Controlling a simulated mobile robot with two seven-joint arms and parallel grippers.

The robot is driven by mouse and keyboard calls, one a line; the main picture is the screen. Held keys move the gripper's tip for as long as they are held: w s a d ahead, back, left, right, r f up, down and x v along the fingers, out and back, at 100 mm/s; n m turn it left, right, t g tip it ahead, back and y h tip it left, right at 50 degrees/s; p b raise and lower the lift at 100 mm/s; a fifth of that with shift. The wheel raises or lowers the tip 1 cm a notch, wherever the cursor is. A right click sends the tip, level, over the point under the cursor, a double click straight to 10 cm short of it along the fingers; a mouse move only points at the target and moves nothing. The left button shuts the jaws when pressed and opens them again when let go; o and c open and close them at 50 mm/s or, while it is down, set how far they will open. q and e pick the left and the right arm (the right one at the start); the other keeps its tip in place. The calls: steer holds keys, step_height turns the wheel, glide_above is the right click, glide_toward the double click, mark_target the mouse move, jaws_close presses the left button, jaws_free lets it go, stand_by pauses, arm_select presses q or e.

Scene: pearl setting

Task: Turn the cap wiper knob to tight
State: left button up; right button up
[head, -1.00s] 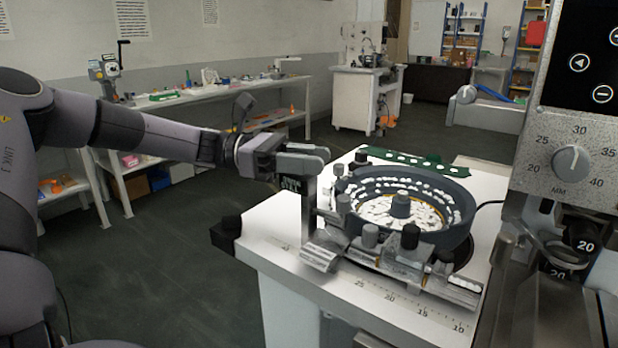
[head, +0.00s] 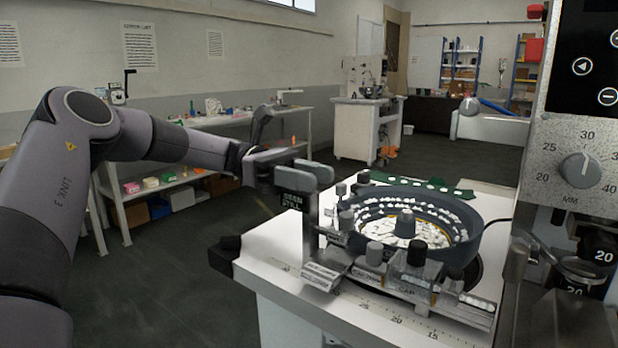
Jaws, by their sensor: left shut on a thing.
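A round dark bowl feeder (head: 468,235) stands on a white-topped machine, white parts lying on its ledges and floor. Along its front rim stand several dark knobs. One black knob (head: 416,252) stands above a label that seems to read CAP; its setting is too small to read. My left gripper (head: 312,178) is at the bowl's left side, apart from that black knob. It is shut on a dark upright piece (head: 292,201) with small white lettering, at the top of a thin post; its jaws partly hide the piece. My right gripper is not in view.
A control panel with a grey dial (head: 579,170) stands close on the right. A green perforated strip (head: 425,187) lies behind the bowl. A black corner block (head: 225,254) is at the machine's left edge. Open floor lies to the left, before a bench with shelves.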

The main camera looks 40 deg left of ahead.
arm_select(q)
steer(key=shift+r, duration=0.15)
steer(key=o, duration=1)
steer(key=shift+c, duration=0.2)
steer(key=shift+a, duration=0.15)
steer(key=a, duration=0.6)
steer(key=shift+s+a, duration=0.35)
steer(key=shift+a, duration=0.05)
